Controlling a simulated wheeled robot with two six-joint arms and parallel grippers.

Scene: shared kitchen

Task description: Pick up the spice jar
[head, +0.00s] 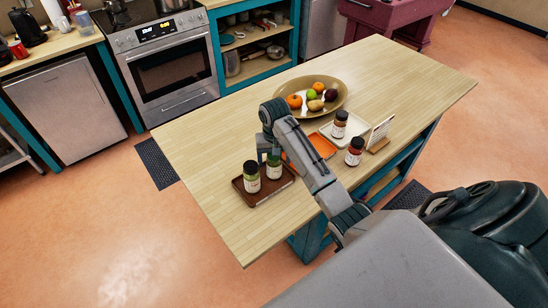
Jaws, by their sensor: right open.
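Several spice jars stand on the wooden island. Two with green contents, a left one (252,178) and a right one (274,168), stand upright on a small brown tray (262,197). A reddish-brown jar (339,125) stands on a white tray (357,128), and a red jar (355,152) stands in front of it. I cannot tell which jar is meant. My right gripper (269,157) points down, open, at the tops of the two green jars. It partly hides the right one; contact cannot be told. My left gripper is out of view.
An orange tray (323,144) lies partly hidden behind my right arm. A large fruit bowl (337,103) stands behind it, and a card holder (378,146) stands at the right. The island top (215,140) is clear on the left and at the far right.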

